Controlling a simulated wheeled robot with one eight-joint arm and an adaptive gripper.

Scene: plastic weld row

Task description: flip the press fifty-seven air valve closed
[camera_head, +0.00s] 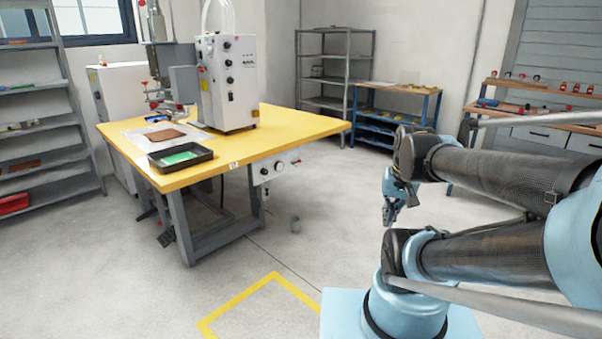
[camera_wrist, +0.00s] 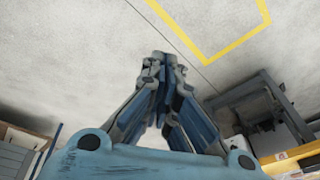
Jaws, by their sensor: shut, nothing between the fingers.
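A welding press (camera_head: 228,85) with a white control box stands on a yellow-topped table (camera_head: 285,125) at the left. A small tag on the table's front edge is too small to read surely. Below that edge is a pale panel (camera_head: 288,161) with a round gauge and small fittings. The air valve cannot be told apart from these fittings, nor its position. My gripper (camera_head: 388,222) hangs over the floor to the right of the table, well apart from it. In the wrist view my gripper (camera_wrist: 166,57) is shut and empty, with its fingertips together.
A black tray (camera_head: 180,158) with a green inside and a brown sheet (camera_head: 166,134) lie on the table. A blue-framed bench (camera_head: 388,96) and grey shelves (camera_head: 335,68) are behind. Open floor lies between table and arm.

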